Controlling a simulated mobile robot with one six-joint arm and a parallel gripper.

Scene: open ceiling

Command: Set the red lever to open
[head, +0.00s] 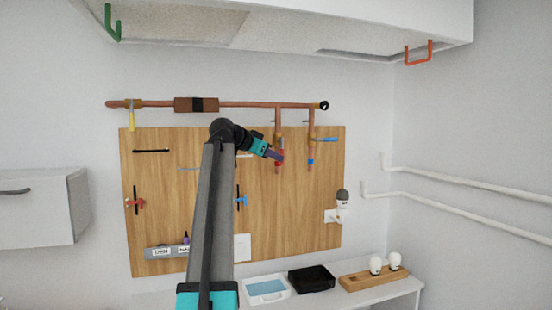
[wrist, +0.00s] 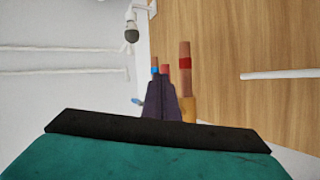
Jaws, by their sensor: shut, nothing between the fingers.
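In the head view the red lever (head: 281,154) is by the left of two copper drop pipes on the wall board, mostly hidden behind my gripper (head: 279,156). In the wrist view my gripper (wrist: 162,84) is shut, its dark fingers together and empty. A small red piece (wrist: 165,65), which looks like part of the lever, shows just past the fingertips. The fingers lie beside the copper pipe with a red band (wrist: 185,63) and its brass valve body (wrist: 189,108). I cannot tell if they touch the lever, nor its exact angle.
The right drop pipe has a blue lever (head: 325,139) and blue band (head: 311,162). A yellow lever (head: 131,119) hangs at the far left of the top pipe. White wall pipes (head: 470,185) run at right. A bench (head: 405,288) holds trays below.

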